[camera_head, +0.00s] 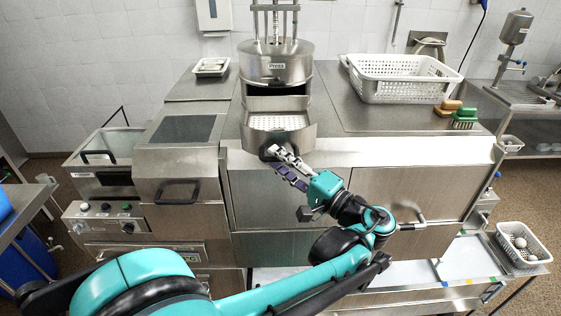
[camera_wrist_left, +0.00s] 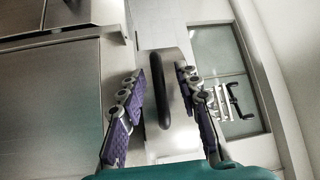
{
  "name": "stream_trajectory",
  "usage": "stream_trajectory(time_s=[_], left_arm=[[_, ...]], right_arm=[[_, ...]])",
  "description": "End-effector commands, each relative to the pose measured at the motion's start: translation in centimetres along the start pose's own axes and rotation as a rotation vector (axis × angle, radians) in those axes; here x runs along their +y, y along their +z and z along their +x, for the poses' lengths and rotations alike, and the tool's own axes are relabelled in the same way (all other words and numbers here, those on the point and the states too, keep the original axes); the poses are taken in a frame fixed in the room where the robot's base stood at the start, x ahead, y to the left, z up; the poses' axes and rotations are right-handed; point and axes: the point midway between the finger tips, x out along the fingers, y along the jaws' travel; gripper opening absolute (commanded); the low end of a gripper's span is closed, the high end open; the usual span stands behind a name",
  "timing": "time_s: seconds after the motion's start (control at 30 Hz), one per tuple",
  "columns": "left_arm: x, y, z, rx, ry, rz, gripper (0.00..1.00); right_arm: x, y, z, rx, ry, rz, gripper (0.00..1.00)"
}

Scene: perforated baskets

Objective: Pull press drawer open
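The steel press (camera_head: 277,66) stands on the counter. Its drawer (camera_head: 278,138) sticks out at the front, with the light perforated tray inside showing from above. My left gripper (camera_head: 272,158) is at the drawer's front, reaching up from the lower right. In the left wrist view the black drawer handle (camera_wrist_left: 162,95) lies between the two purple-padded fingers of the left gripper (camera_wrist_left: 163,76). The fingers are apart, with a gap on both sides of the handle. In the head view the gripper hides most of the handle. My right gripper is in neither view.
A white perforated basket (camera_head: 402,78) stands on the counter to the right, with green and brown brushes (camera_head: 463,117) by it. A fryer unit (camera_head: 107,160) is at the left. A basket with eggs (camera_head: 522,244) sits at lower right.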

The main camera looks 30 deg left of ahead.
Motion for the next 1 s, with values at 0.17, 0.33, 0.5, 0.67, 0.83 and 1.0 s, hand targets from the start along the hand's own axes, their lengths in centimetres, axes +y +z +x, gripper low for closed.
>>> stream_trajectory(time_s=[0.17, 0.33, 0.5, 0.67, 0.83, 1.0], left_arm=[[0.0, 0.0, 0.0, 0.001, 0.0, 0.0, 0.32], [0.0, -0.2, -1.3, 0.005, 0.0, -0.001, 0.32], [0.0, -0.2, -4.8, 0.007, 0.001, -0.001, 0.32], [0.0, -0.1, -8.3, 0.006, 0.001, 0.0, 0.32], [0.0, 0.0, -10.9, 0.003, 0.0, 0.0, 0.32], [0.0, 0.0, -12.0, 0.001, 0.0, 0.0, 0.32]], right_arm=[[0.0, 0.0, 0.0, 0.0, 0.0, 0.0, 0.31], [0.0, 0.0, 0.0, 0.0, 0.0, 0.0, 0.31], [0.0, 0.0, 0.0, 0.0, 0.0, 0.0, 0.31], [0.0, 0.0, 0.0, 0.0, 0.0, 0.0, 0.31], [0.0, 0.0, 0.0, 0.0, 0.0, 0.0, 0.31], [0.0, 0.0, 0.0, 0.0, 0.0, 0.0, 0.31]])
